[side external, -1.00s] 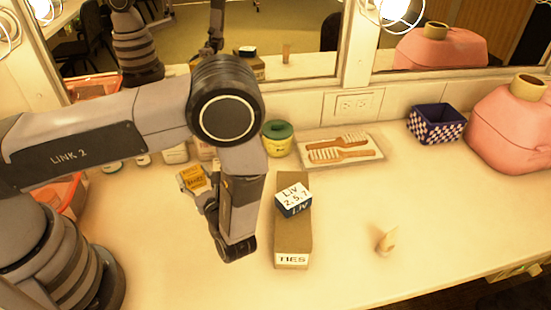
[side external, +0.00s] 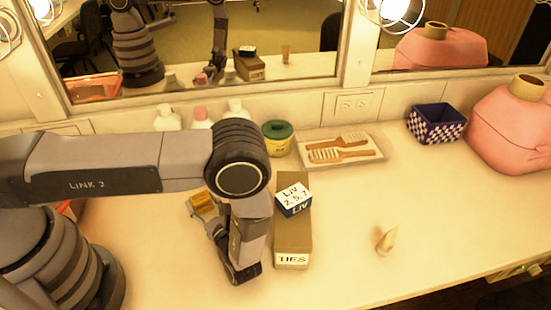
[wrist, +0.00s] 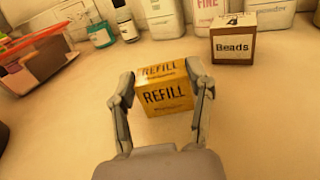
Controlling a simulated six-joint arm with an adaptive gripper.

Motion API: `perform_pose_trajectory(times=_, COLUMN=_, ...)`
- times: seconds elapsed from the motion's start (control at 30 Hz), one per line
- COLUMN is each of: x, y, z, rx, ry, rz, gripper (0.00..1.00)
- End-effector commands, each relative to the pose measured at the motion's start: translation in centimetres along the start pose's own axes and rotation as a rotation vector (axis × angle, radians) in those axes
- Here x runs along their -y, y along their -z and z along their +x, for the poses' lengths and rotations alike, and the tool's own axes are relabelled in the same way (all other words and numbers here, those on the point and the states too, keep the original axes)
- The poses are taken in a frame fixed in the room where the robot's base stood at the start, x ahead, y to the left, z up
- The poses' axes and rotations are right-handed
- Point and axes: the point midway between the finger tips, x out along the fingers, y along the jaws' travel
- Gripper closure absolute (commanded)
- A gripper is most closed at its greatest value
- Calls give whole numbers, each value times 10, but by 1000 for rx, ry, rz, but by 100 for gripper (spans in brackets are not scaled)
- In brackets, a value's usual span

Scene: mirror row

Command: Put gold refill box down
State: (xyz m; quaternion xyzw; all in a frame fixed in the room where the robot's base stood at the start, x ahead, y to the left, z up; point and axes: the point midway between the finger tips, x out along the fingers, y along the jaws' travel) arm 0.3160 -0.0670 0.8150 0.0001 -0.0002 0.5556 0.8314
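The gold refill box (wrist: 166,94) stands between the two fingers of my gripper (wrist: 163,90) in the wrist view, its "REFILL" face toward the camera. The fingers lie along its left and right sides, closed about its width. In the side external view the box (side external: 203,205) shows partly behind my gripper (side external: 213,222), low over the counter (side external: 345,225). I cannot tell for sure whether its bottom touches the counter.
A brown "Beads" box (wrist: 234,48) stands beyond it at right, before several bottles. A red-lidded bin (wrist: 35,60) is at far left. A "TIES" box (side external: 292,235) bearing a blue "LIV" box (side external: 293,200) stands right of my gripper. Counter farther right is mostly clear.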

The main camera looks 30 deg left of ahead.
Motion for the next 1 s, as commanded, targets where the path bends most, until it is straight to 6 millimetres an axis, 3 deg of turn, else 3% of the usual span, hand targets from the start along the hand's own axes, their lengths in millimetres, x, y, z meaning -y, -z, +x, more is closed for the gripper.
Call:
perform_pose_trajectory(times=0.03, x=0, y=0, z=0, rx=0, ry=0, rz=0, gripper=40)
perform_pose_trajectory(times=0.17, x=0, y=0, z=0, rx=0, ry=0, rz=0, gripper=23)
perform_pose_trajectory(times=0.53, x=0, y=-4, z=0, rx=-1, ry=0, rz=-1, gripper=23)
perform_pose_trajectory(times=0.67, x=1, y=-4, z=-18, rx=0, ry=5, rz=-2, gripper=23)
perform_pose_trajectory(times=1.0, x=0, y=-3, z=-92, rx=-2, ry=4, rz=-3, gripper=23)
